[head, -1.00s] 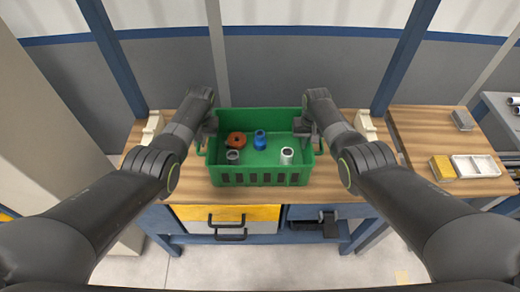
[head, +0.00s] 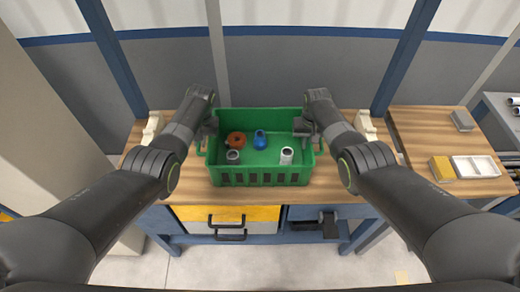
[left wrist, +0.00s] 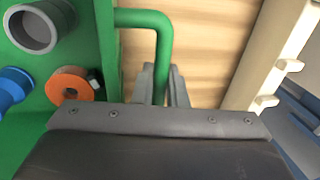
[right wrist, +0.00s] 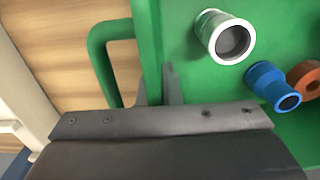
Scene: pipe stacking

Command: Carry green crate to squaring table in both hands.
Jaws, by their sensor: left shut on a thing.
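The green crate (head: 258,178) stands level on, or just over, a wooden bench top (head: 335,185); any gap is too small to tell. Inside are an orange ring (head: 236,139), a blue fitting (head: 260,140), a grey fitting (head: 233,156) and a white fitting (head: 286,156). My left gripper (left wrist: 160,90) is shut on the crate's left handle (left wrist: 143,18). My right gripper (right wrist: 157,90) is at the crate's right end. Its fingers straddle the end wall beside the right handle (right wrist: 98,55); whether they clamp it is unclear. I cannot tell which surface is the squaring table.
Pale notched blocks stand on the bench left (head: 152,128) and right (head: 366,125) of the crate. A second wooden surface at right holds a white tray (head: 476,166) and a yellow block (head: 442,168). Blue posts and a grey wall stand behind. Drawers (head: 228,213) lie below.

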